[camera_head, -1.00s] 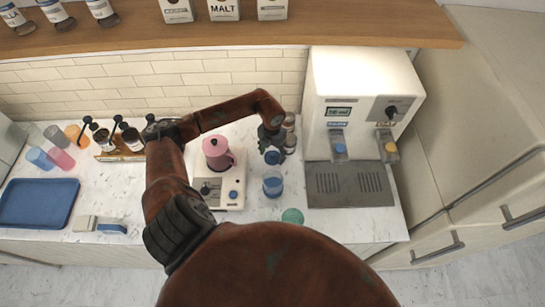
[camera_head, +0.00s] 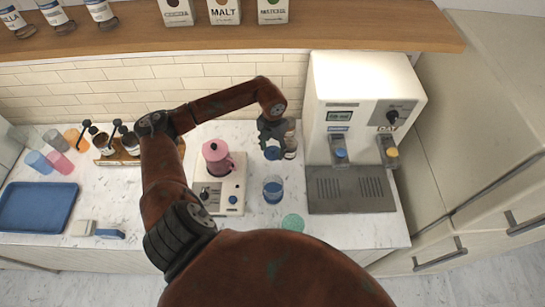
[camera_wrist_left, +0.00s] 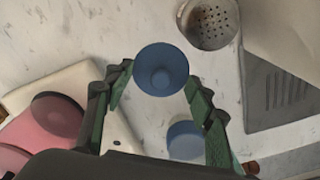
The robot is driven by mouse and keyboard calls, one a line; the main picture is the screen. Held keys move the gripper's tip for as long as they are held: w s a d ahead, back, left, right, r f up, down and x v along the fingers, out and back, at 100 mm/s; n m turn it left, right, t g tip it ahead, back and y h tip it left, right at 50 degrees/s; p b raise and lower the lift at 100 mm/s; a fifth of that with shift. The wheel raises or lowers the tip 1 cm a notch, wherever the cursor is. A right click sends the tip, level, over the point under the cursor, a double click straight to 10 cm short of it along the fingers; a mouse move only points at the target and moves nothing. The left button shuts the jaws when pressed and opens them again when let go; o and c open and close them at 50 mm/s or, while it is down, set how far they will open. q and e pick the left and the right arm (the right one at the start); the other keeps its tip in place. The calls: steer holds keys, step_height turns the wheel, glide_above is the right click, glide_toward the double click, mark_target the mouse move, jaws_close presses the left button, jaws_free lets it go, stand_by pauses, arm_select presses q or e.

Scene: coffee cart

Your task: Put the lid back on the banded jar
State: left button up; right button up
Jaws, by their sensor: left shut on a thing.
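My left gripper (camera_head: 272,131) is shut on a small round blue piece that looks like the lid (camera_head: 272,153). In the left wrist view this lid (camera_wrist_left: 160,70) shows a smaller raised circle at its middle, between the green fingertips (camera_wrist_left: 160,92). It is held above the counter. A blue see-through vessel (camera_head: 273,190), seemingly the banded jar, stands on the counter nearer to me. In the left wrist view it (camera_wrist_left: 187,140) lies below the lid, partly behind a finger. The lid and vessel are apart. My right gripper is not in view.
A canister (camera_head: 290,143) with a perforated top (camera_wrist_left: 210,22) stands close beside the gripper. The dispenser (camera_head: 355,95) is right of it; a pink pot (camera_head: 216,160) on a white base is left. A green disc (camera_head: 292,222) lies near the front edge.

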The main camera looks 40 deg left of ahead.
arm_select(q)
step_height(320, 180, up, 3)
steer(key=shift+s+d+f, duration=0.1)
steer(key=shift+f, duration=0.1)
steer(key=s+d+r+m+p, duration=0.9)
steer(key=s+d+r+p, duration=0.1)
steer(key=s+p, duration=0.2)
step_height(320, 180, down, 7)
steer(key=b, duration=0.4)
steer(key=shift+a+r, duration=0.15)
steer(key=shift+b, duration=0.75)
stand_by(1.0)
steer(key=shift+b, duration=0.9)
stand_by(1.0)
steer(key=o, duration=1)
